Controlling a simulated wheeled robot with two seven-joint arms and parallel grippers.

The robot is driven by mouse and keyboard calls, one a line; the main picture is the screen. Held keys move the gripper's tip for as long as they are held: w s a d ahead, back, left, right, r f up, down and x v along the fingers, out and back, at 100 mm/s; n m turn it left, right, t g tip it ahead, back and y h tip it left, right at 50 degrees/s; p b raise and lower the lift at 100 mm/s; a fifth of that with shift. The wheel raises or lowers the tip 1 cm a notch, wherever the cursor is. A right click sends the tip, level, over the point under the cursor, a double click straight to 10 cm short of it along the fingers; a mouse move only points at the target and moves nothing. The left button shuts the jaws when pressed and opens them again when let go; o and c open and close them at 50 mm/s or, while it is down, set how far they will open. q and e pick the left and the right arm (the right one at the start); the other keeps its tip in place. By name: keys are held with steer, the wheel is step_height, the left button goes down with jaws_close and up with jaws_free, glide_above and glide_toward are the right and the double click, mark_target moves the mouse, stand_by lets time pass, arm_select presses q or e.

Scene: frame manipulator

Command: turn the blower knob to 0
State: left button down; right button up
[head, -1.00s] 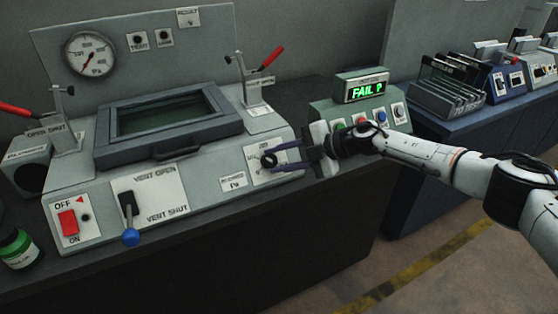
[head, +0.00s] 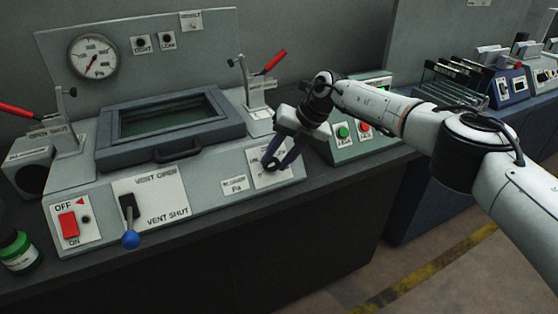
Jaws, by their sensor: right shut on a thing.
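The dark blower knob (head: 268,166) sits on a white label plate (head: 261,178) at the right end of the grey machine's sloped front. The plate's print is too small to read, and the gripper partly covers it, so the knob's setting cannot be told. My right gripper (head: 277,161) reaches down from the upper right. Its dark bluish fingers are closed around the knob, one on each side. My left gripper is not in view.
The machine (head: 210,200) also has a red OFF/ON switch (head: 69,224), a blue-ended vent lever (head: 130,239), and red-handled clamps beside its lidded window. A green-capped bottle (head: 17,252) stands left. A button box (head: 346,146) is close under my right arm.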

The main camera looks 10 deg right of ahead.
steer(key=shift+s+a+f+n+h, duration=0.1)
steer(key=shift+a+n+h, duration=0.1)
steer(key=shift+n+h, duration=0.45)
steer(key=shift+a+n+h, duration=0.15)
steer(key=shift+n+h, duration=0.3)
steer(key=shift+n, duration=0.3)
steer(key=shift+f, duration=0.1)
steer(key=o, duration=1)
steer(key=shift+o, duration=0.2)
steer(key=shift+d+r, duration=0.1)
steer(key=shift+r, duration=0.15)
steer(key=shift+r+b, duration=0.25)
steer(key=shift+b, duration=0.05)
steer(key=b+v, duration=0.1)
steer(key=v, duration=0.8)
steer(key=shift+r, duration=0.35)
